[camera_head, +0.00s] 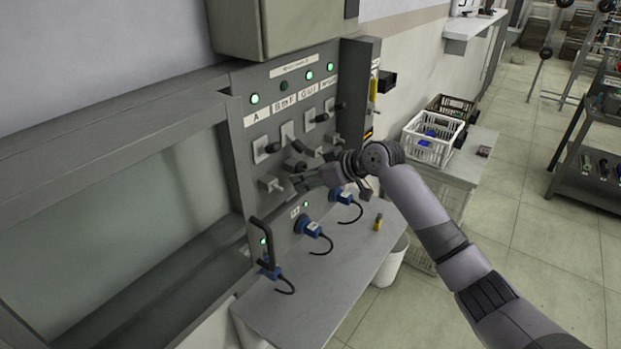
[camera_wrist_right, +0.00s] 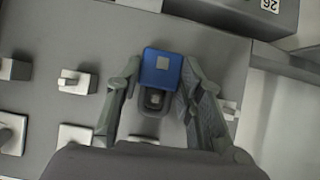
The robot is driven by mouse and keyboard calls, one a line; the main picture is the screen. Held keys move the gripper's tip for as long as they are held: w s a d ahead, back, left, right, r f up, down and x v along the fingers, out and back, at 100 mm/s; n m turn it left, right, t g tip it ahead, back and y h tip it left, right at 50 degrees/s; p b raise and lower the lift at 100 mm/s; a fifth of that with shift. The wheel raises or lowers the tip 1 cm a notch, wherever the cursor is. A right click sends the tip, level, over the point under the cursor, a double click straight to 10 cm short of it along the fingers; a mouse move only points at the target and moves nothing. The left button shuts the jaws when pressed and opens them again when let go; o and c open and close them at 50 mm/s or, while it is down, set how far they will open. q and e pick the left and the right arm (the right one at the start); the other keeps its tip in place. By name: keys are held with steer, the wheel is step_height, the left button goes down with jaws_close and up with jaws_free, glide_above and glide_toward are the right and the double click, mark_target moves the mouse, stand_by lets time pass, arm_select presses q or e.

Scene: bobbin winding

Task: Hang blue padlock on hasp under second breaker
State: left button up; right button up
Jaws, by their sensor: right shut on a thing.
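The grey breaker panel (camera_head: 235,135) carries a row of breakers with lettered labels and grey hasps below them. The second breaker (camera_head: 289,131) has its handle angled down to the right. The hasp under the first breaker (camera_head: 271,184) shows left of my right gripper (camera_head: 300,182), which is at the panel near the second column. In the right wrist view, my right gripper (camera_wrist_right: 160,78) is shut on the blue padlock (camera_wrist_right: 161,61). The padlock's dark shackle (camera_wrist_right: 154,98) lies over the panel; whether it passes through a hasp cannot be told. My left gripper is out of view.
A grey counter (camera_head: 320,285) lies under the panel with a small yellow item (camera_head: 378,222). A white crate (camera_head: 433,137) with blue objects stands to the right. A cabinet (camera_head: 285,22) overhangs the panel.

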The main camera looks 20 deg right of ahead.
steer(key=shift+f, duration=0.55)
stand_by(0.7)
steer(key=o, duration=1.4)
